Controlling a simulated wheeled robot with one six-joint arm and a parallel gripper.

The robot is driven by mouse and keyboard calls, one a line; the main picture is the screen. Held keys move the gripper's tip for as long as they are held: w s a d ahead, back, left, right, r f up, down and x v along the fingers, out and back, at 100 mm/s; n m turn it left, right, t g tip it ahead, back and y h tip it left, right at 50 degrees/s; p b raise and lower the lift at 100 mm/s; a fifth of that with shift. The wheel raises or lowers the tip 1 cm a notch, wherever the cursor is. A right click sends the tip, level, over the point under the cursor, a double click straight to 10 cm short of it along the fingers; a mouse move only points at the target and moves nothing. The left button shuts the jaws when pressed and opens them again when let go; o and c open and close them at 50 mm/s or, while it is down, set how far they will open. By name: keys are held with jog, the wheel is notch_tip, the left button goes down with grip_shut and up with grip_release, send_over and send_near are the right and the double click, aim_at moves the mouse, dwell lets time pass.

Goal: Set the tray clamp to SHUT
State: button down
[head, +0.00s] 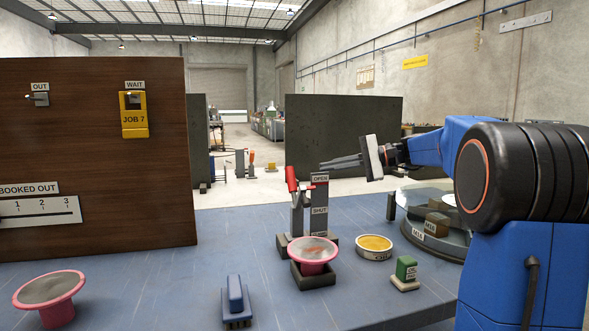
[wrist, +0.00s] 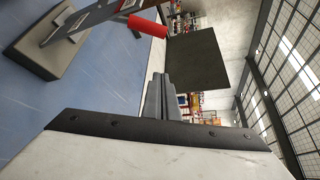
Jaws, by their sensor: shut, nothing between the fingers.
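The tray clamp (head: 297,222) stands on the blue bench, with a post marked OPEN above and SHUT below. Its red handle (head: 291,180) is up, level with the OPEN label. A pink flanged spool (head: 313,254) sits in a dark tray (head: 313,279) in front of the clamp. My gripper (head: 323,165) is shut and empty, pointing left at about the height of the post's top. In the wrist view the shut fingers (wrist: 160,82) show below the red handle (wrist: 148,25), apart from it. The clamp's base (wrist: 38,50) shows at upper left there.
Another pink spool (head: 49,298), a blue brush (head: 236,300), a yellow-topped tin (head: 374,246) and a green block (head: 406,269) stand on the bench. A round turntable (head: 440,240) is at right. A brown board (head: 100,150) rises at left.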

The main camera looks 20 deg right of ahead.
jog(key=shift+a, duration=0.1)
jog(key=w+a, duration=0.1)
jog(key=a, duration=0.8)
jog(key=shift+a+f, duration=0.15)
jog(key=shift+f, duration=0.1)
jog(key=shift+s, duration=0.1)
dwell(0.6)
jog(key=s+r+n+t+y, duration=0.2)
jog(key=s+r+n, duration=0.1)
jog(key=s, duration=0.8)
jog(key=shift+s+n, duration=0.25)
jog(key=shift+n, duration=0.55)
dwell(0.4)
